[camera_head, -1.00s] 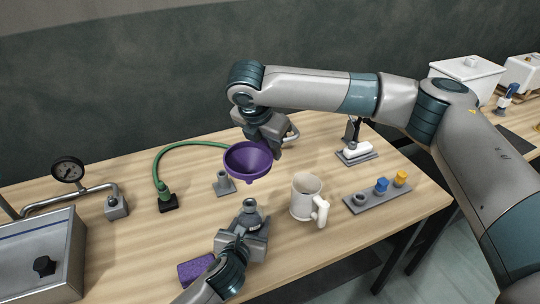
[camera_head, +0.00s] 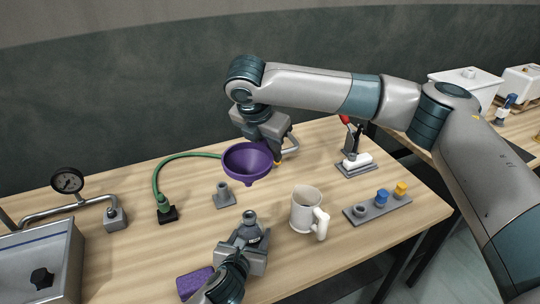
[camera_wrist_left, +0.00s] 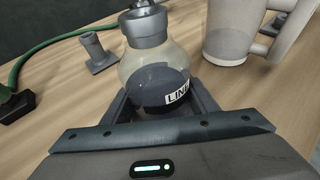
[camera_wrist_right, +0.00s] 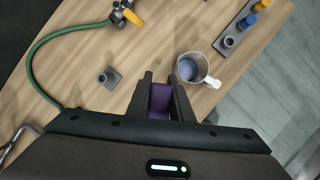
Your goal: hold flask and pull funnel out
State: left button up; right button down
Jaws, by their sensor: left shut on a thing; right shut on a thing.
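The purple funnel (camera_head: 248,162) hangs in the air in the head view, above and behind the flask and apart from it. My right gripper (camera_head: 270,150) is shut on the funnel; a purple strip of it shows between the fingers in the right wrist view (camera_wrist_right: 160,101). The flask (camera_head: 250,222) stands near the table's front, its grey neck upward.
A white mug (camera_head: 305,209) stands close to the right of the flask. A small grey holder (camera_head: 223,195) is behind it. A purple sponge (camera_head: 195,282) lies front left. A green hose (camera_head: 166,170) curves behind. A rack (camera_head: 377,208) with coloured stoppers is at right.

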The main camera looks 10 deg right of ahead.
pick_arm(q)
jog(key=shift+r, duration=0.1)
pick_arm(e)
jog(key=shift+r, duration=3.15)
pick_arm(q)
jog(key=o, duration=1.4)
jog(key=shift+o, duration=0.2)
jog(key=v, duration=1.2)
